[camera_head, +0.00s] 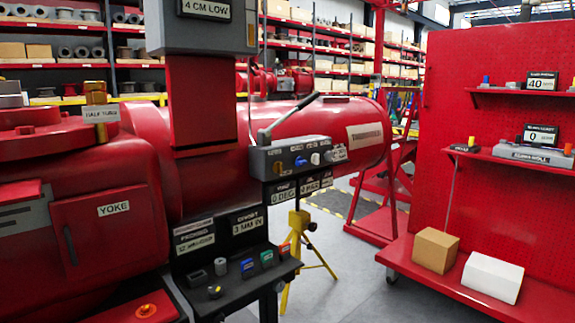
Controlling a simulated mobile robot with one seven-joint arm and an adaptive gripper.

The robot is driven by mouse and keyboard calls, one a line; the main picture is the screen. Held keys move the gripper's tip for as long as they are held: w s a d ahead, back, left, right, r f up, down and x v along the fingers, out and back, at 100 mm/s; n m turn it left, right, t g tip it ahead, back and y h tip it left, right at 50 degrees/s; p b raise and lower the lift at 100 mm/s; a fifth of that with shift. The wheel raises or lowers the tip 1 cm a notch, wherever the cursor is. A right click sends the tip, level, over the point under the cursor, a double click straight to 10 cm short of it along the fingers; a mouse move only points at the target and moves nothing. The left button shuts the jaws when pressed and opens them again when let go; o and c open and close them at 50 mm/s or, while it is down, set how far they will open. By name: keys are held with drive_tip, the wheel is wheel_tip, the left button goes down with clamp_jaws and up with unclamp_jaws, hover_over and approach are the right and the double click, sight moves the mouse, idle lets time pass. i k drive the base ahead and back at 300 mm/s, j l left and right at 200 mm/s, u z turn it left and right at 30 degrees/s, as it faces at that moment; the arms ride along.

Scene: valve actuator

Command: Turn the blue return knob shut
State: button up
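A small blue knob (300,161) sits on the front face of a grey valve box (290,155) near the middle of the view. A white knob (315,158) is just to its right on the same face, and a dark knob is to its left. The blue knob is too small to tell how far it is turned. A grey lever (290,117) rises from the top of the box and slants up to the right. My gripper is not in this view.
Below the box, a dark shelf (235,285) holds small blue, green and dark parts. A red cabinet labelled YOKE (112,235) fills the left. A yellow tripod (297,255) stands behind. A red pegboard cart (500,190) stands at right; grey floor (355,285) lies open between.

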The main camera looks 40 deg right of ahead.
sight(299, 162)
drive_tip(key=z, duration=1.3)
drive_tip(key=i+z, duration=0.45)
drive_tip(key=i, duration=0.55)
